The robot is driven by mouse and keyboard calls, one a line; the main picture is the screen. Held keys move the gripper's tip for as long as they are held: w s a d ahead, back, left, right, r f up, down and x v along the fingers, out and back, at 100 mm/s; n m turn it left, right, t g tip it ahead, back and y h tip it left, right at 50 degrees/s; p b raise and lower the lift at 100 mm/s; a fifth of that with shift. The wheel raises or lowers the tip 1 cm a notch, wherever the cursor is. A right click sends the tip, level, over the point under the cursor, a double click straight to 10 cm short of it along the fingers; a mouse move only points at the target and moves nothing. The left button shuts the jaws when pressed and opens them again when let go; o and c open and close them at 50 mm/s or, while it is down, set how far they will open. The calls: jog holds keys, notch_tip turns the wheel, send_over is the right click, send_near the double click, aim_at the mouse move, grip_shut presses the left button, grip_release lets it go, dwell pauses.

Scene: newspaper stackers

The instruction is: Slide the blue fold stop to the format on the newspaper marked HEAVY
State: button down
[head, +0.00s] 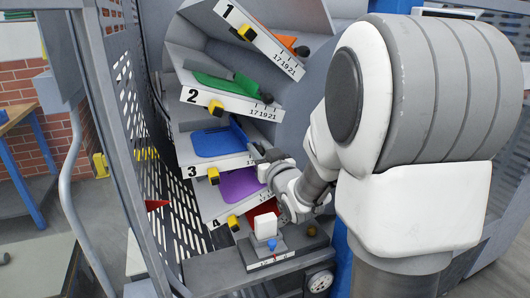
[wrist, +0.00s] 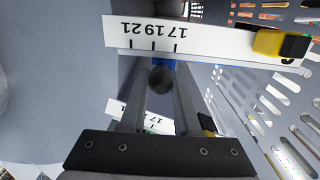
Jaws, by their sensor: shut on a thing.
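The blue fold stop (head: 221,141) is a flat blue plate on tray 3 of the stacker in the head view. Its dark round knob (wrist: 162,79) shows in the wrist view, with a sliver of blue behind it. My gripper (head: 257,151) reaches in from the right at the right end of tray 3. In the wrist view my gripper (wrist: 160,85) has one finger on each side of the knob and is shut on it. A white scale (wrist: 150,35) marked 17 19 21 appears upside down; the knob shows near its right-hand ticks. No HEAVY mark is readable.
Trays with orange (head: 289,44) and green (head: 227,83) stops are above, and a purple one (head: 240,184) below. Yellow-black clips (head: 216,108) stick out from the trays. A perforated panel (head: 122,90) stands left. A white block (head: 265,227) sits on the lower stand.

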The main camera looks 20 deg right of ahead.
jog(key=shift+a, duration=0.6)
jog(key=c, duration=0.9)
grip_release()
jog(key=shift+a, duration=0.1)
jog(key=shift+s, duration=0.1)
